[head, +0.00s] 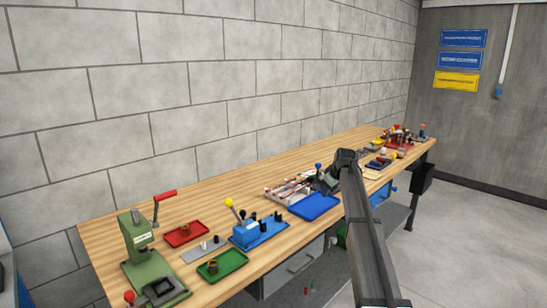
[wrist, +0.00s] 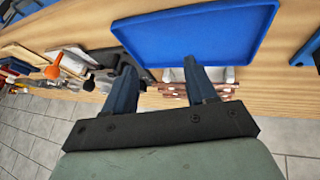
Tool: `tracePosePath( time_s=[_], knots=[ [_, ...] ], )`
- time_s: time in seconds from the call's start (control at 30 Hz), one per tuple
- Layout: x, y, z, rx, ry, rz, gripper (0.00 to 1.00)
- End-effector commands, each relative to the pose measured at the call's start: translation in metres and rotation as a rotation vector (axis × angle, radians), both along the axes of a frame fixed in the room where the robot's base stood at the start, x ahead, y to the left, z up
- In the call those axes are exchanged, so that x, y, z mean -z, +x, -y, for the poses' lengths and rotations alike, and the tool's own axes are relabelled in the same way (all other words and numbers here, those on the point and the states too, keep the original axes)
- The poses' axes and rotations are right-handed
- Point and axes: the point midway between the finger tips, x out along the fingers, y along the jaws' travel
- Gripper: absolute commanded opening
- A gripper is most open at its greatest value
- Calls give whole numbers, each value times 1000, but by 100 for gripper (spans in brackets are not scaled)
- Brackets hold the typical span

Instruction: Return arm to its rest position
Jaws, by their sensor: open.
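My gripper (head: 327,182) is over the workbench beside the flat blue tray (head: 314,207); its jaws are small and dark in the head view. In the wrist view my gripper (wrist: 160,78) has its two fingers spread apart, with nothing held between them. The blue tray (wrist: 200,32) lies beyond the fingertips there. Copper-coloured tubes (wrist: 175,91) show past the right finger, partly hidden by it. In the head view a pale rack with several tubes (head: 284,188) stands just left of my gripper.
On the wooden workbench (head: 120,228) are a blue lever tool (head: 246,234), a green press (head: 136,242), a red tray (head: 186,235) and a green tray (head: 234,259). More small items crowd the far right end. The block wall (head: 180,100) runs behind.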

Motion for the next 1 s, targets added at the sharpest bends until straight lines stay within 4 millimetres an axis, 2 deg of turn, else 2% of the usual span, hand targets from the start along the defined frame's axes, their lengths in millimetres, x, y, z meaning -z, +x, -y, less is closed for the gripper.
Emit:
tracePosePath(
  time_s=[0.03, 0.13, 0.2, 0.27, 0.33, 0.47, 0.57, 0.8, 1.0],
  knots=[
    [5, -5, 30, 59, 15, 16, 57],
    [15, -13, 81, 170, 47, 50, 57],
    [30, -22, 111, 245, 72, 62, 57],
    [50, -33, 130, 300, 91, 63, 57],
    [77, -46, 139, 345, 108, 47, 57],
    [129, -68, 139, 395, 130, 1, 57],
    [171, -89, 129, 417, 141, -47, 57],
    [276, -152, 93, 452, 152, -191, 57],
    [352, -213, 62, 479, 152, -310, 57]
  ],
)
